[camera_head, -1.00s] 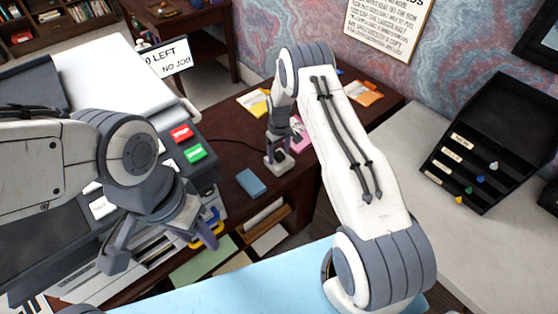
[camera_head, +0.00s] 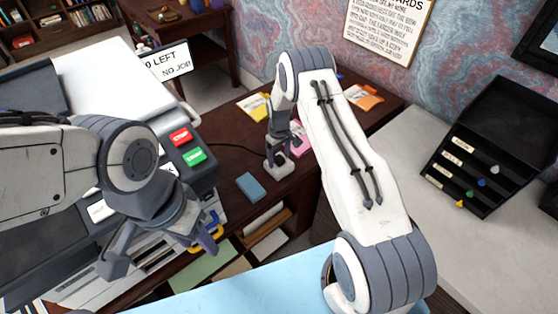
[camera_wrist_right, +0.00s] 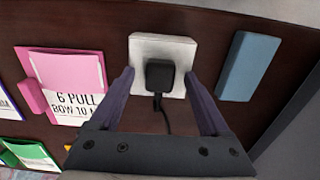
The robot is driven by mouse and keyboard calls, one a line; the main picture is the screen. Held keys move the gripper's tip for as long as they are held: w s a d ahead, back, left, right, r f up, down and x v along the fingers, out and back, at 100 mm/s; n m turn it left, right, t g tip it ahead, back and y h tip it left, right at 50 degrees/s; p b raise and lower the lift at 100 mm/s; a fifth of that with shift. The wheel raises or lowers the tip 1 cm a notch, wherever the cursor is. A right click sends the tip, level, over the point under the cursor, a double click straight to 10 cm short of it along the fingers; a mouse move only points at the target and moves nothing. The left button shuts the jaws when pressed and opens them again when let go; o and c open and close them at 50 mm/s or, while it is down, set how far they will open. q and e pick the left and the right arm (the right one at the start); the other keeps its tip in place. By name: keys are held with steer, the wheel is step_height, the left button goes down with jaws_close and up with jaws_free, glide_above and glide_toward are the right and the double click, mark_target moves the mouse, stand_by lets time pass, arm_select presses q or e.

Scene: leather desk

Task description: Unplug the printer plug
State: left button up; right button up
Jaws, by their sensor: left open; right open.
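The black printer plug (camera_wrist_right: 160,75) sits in a white square socket block (camera_wrist_right: 158,48) on the dark wood desk. Its black cord (camera_wrist_right: 165,115) runs down between my fingers in the right wrist view. My right gripper (camera_wrist_right: 160,76) is open, with one finger on each side of the plug. Gaps show between the fingers and the plug. In the head view my right gripper (camera_head: 278,156) is over the socket block (camera_head: 281,173) and hides most of the plug. My left gripper (camera_head: 160,254) is open and empty in front of the printer (camera_head: 45,235).
A blue block (camera_head: 250,186) lies left of the socket in the head view. Pink (camera_head: 303,138), yellow (camera_head: 253,106) and orange (camera_head: 363,97) papers lie around the desk. A black sloped rack (camera_head: 490,145) stands on the pale surface at the right.

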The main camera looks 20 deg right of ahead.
mark_target(279, 158)
stand_by(0.5)
jaws_close()
steer(key=shift+r, duration=0.15)
steer(key=shift+r+p, duration=1.4)
steer(key=shift+r, duration=1.5)
